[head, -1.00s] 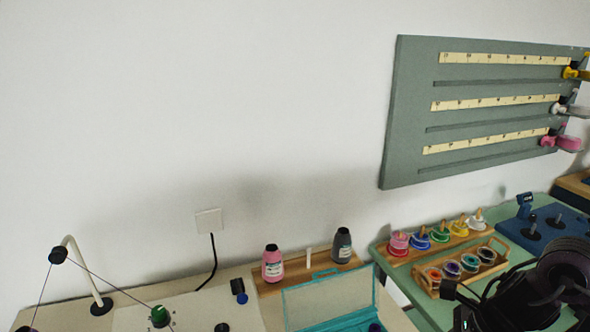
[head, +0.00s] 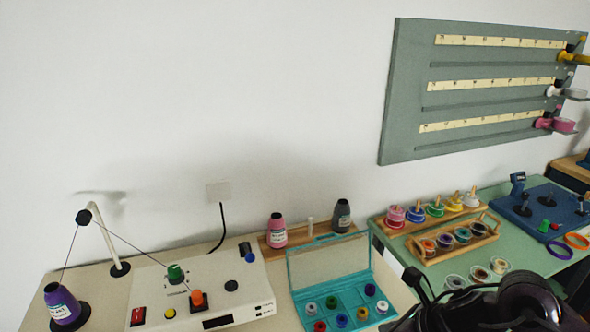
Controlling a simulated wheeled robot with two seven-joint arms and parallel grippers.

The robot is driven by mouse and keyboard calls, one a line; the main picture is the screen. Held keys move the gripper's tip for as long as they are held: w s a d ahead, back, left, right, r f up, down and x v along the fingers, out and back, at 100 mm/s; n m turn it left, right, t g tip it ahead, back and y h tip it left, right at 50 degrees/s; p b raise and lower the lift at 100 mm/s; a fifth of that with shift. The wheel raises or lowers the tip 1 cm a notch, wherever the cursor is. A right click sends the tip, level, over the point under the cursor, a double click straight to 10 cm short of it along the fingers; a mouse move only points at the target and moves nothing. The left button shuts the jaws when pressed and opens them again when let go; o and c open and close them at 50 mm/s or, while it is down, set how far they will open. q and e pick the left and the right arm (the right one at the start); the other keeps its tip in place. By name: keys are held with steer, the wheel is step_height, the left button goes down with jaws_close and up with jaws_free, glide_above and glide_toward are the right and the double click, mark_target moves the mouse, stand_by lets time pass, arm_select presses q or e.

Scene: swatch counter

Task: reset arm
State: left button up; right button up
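My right arm, dark and jointed, comes in at the bottom right of the head view, over the front of the green table. A small dark end piece and a thin cable-like part of the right gripper (head: 416,282) show beside the teal case. The frame's lower edge and the arm's own links hide the rest, so I cannot tell whether it is open or shut. I see nothing held in it. My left arm and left gripper are not in view.
A white winding machine (head: 238,283), a purple thread cone (head: 60,304) and an open teal case (head: 290,268) with bobbins stand on the pale counter. Spool racks (head: 453,243), a blue board (head: 562,218) and loose rings (head: 575,241) are on the green table (head: 400,254). A grey ruler board (head: 400,110) hangs above.

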steer(key=a+m+t, duration=0.3)
steer(key=a+m, duration=0.4)
steer(key=m, duration=0.3)
steer(key=s+d+f+m+g+h, duration=0.25)
steer(key=s+d+m, duration=0.3)
steer(key=m, duration=0.95)
steer(key=s+d+f+m+g+h, duration=0.1)
steer(key=s+d+f+m+h, duration=0.45)
steer(key=m, duration=1.05)
steer(key=s+a+f+g+y, duration=0.1)
steer(key=s+f+g+y, duration=0.2)
steer(key=f, duration=2.5)
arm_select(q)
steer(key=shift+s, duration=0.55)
arm_select(e)
steer(key=s+d+f, duration=0.3)
steer(key=s+f, duration=1.5)
steer(key=s, duration=0.3)
steer(key=shift+f+h, duration=0.2)
steer(key=shift+h, duration=0.1)
